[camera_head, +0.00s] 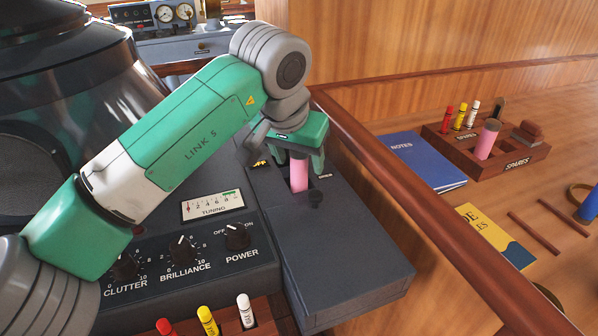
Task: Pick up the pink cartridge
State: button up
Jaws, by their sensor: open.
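A pink cartridge (299,176) stands upright in a socket on the dark console, right of the tuning meter. My gripper (300,158) is above it, with its fingers open on either side of the cartridge's upper part. The top of this cartridge is hidden by the gripper. Whether the fingers touch it cannot be told. A second pink cartridge (487,139) with a dark top stands in the wooden spares tray (519,158) at the right.
A wooden rail (415,215) separates the console (345,257) from the desk. Red, yellow and white cartridges stand in the tray and in a front rack (262,318). A blue notebook (421,160) and a yellow-blue booklet (494,235) lie on the desk.

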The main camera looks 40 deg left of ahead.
jog(key=shift+w+f, duration=0.2)
jog(key=shift+f, duration=0.3)
jog(key=c, duration=1.1)
jog(key=shift+r, duration=0.1)
notch_tip(320, 180, up, 28)
jog(key=p, duration=0.6)
